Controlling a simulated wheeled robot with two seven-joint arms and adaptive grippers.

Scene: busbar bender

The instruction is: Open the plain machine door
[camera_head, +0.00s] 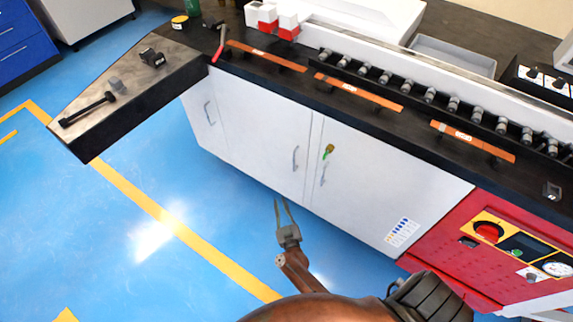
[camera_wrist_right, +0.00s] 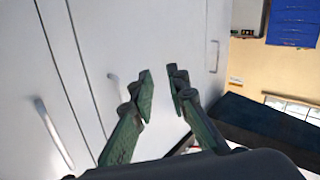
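The plain white machine door (camera_head: 255,138) is on the left part of the cabinet front and looks shut. Its vertical handle (camera_head: 296,158) is near its right edge; that handle (camera_wrist_right: 114,82) also shows in the right wrist view, left of the fingers. My right gripper (camera_head: 281,212) is in front of and below this door, with its fingers spread and nothing between them. In the right wrist view the open fingers (camera_wrist_right: 160,88) are apart from the handle. My left gripper is not in view.
The neighbouring white door (camera_head: 372,190) carries a handle (camera_head: 323,175), a green-tagged key (camera_head: 328,151) and a label sheet (camera_head: 402,231). A red control panel (camera_head: 480,260) is at the right. A dark worktop (camera_head: 130,90) juts out left. The blue floor (camera_head: 160,150) before the cabinet is clear.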

